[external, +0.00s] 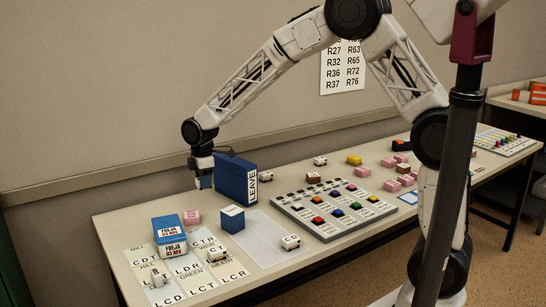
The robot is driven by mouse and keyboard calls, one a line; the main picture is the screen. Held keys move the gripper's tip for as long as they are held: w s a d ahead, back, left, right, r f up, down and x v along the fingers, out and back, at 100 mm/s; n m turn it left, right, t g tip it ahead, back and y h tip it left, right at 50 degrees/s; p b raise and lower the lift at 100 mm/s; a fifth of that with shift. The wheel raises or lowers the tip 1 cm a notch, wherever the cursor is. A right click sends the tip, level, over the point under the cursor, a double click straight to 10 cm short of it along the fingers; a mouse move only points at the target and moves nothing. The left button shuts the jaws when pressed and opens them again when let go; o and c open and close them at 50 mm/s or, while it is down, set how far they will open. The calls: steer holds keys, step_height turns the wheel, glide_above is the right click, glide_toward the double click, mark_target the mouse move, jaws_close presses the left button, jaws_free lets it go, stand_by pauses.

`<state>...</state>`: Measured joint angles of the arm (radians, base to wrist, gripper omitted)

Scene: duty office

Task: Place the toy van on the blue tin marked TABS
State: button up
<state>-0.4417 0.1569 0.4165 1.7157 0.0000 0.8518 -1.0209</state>
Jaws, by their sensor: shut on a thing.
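My gripper (204,173) is at the far left end of the arm, above the back part of the table. Several small white toy vans stand about: one with lettering (290,242) at the front of a pale sheet, another (217,256) on the lettered grid, one (158,278) near the front left. A blue box (232,221) with faint white lettering on its side stands right of the grid. I cannot read TABS on any tin.
A tall blue file box (232,178) stands just right of my gripper.

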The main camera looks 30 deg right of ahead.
steer(key=r, duration=0.4)
steer(key=shift+s+d+r, duration=0.15)
steer(key=shift+s+r, duration=0.2)
steer(key=s+d+n, duration=0.1)
steer(key=s+d, duration=0.5)
steer(key=s, duration=0.6)
steer(key=s+d, duration=0.6)
steer(key=s, duration=0.6)
steer(key=shift+w+a+f, duration=0.15)
steer(key=shift+f, duration=1.15)
steer(key=shift+w+a+f, duration=0.1)
steer(key=shift+w+f, duration=0.05)
steer(key=shift+f, duration=1.15)
steer(key=shift+w, duration=0.1)
glide_above(232, 210)
steer(key=shift+f, duration=0.75)
steer(key=shift+f, duration=1.75)
steer(key=shift+f, duration=0.2)
